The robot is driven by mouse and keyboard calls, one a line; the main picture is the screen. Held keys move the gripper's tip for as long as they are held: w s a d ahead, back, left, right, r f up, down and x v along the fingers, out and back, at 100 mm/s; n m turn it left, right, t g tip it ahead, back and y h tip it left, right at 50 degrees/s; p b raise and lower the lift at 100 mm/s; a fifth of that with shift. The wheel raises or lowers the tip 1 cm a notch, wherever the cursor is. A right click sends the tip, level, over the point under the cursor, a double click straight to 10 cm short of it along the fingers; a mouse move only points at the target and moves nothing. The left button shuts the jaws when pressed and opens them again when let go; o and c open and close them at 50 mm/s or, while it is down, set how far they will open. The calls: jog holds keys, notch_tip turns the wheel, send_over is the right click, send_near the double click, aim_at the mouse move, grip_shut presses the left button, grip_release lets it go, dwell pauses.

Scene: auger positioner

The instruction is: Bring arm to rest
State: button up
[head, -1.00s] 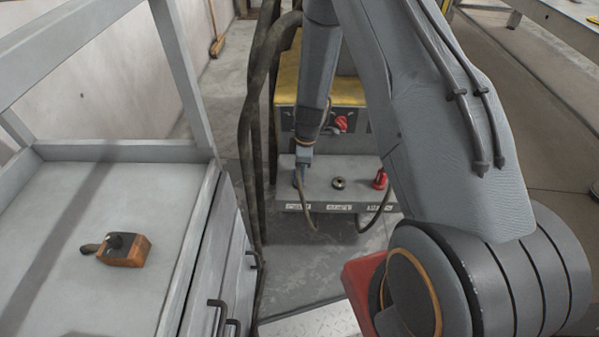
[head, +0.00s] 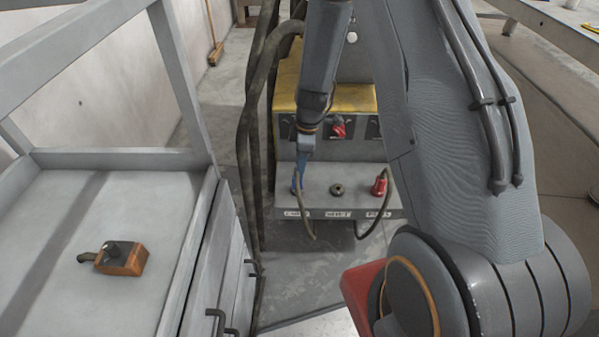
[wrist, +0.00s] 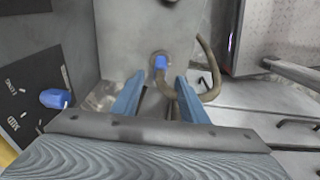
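My arm (head: 455,130) fills the right of the head view, with its forearm (head: 322,60) reaching down to my gripper (head: 299,172), which is over the left end of the grey shelf on a yellow-topped machine (head: 312,199). In the wrist view my gripper (wrist: 160,84) has its two blue fingers apart, with nothing held between them. A blue plug (wrist: 160,62) with a bent cable (wrist: 209,66) sits on the shelf beyond the fingertips. Whether the fingers touch the plug or cable cannot be told.
The machine has a red knob (head: 338,128), a dark socket (head: 336,190) and a red plug (head: 379,187). A blue knob (wrist: 56,98) is left of the fingers. Thick hanging cables (head: 249,130) and a grey workbench (head: 60,270) holding an orange-brown tool (head: 122,259) stand left.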

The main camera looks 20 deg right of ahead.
jog(key=shift+r, duration=0.3)
jog(key=shift+r, duration=0.15)
jog(key=s+r+m+h+p, duration=0.1)
jog(key=s+r+m+p, duration=0.4)
jog(key=s+r+m, duration=0.9)
jog(key=s+a+r, duration=0.1)
jog(key=s+r, duration=1)
jog(key=r, duration=0.1)
jog(key=shift+r+m, duration=0.3)
jog(key=shift+r, duration=0.05)
